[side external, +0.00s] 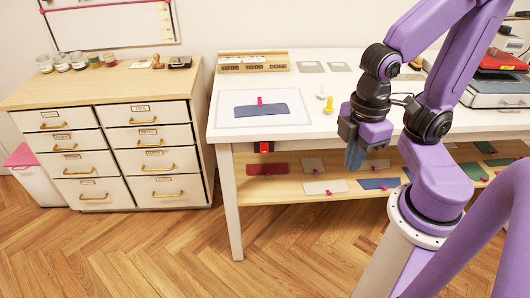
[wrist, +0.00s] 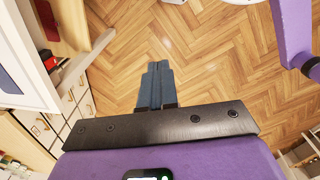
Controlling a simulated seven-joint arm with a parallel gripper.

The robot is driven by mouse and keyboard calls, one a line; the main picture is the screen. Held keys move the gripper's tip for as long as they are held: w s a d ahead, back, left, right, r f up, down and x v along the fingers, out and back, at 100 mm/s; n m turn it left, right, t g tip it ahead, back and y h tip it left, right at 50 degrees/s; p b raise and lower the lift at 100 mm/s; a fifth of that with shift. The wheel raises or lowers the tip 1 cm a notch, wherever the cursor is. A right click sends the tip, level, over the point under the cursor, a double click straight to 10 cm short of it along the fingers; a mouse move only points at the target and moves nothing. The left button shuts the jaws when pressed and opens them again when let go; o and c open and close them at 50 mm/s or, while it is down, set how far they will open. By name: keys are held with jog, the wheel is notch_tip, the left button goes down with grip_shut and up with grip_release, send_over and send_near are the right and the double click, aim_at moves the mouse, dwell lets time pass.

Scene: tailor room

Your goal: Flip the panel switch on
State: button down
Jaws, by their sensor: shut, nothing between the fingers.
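The panel switch (side external: 264,147) is a small black box with a red part. It is mounted under the front edge of the white table, near its left leg. It also shows at the left of the wrist view (wrist: 36,131). It is too small to tell its position. My gripper (side external: 354,160) is in front of the table's front edge, right of the switch and well apart from it. Its blue-grey fingers (wrist: 156,82) are together, empty, and over the wooden floor.
The white table (side external: 290,133) holds a blue fabric piece (side external: 262,110) on a white sheet. A wooden shelf (side external: 290,188) below carries several fabric swatches. A drawer cabinet (side external: 110,100) stands at the left. The floor in front of the table is clear.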

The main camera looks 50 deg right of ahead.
aim_at(265, 153)
jog(key=w+d+f+n+t+h, duration=0.1)
jog(key=w+f+n+t+h, duration=0.15)
jog(key=w+f+h, duration=0.5)
jog(key=w+f+n+t+h, duration=0.25)
jog(key=w+f+h, duration=0.25)
jog(key=w, duration=0.6)
jog(key=w+f+n+t, duration=0.3)
jog(key=f+n+t, duration=0.3)
jog(key=f+n, duration=0.3)
jog(key=shift+w+a+f+t+y, duration=0.25)
jog(key=shift+w+f+t+y, duration=0.1)
jog(key=shift+f, duration=1.2)
jog(key=x, duration=1.4)
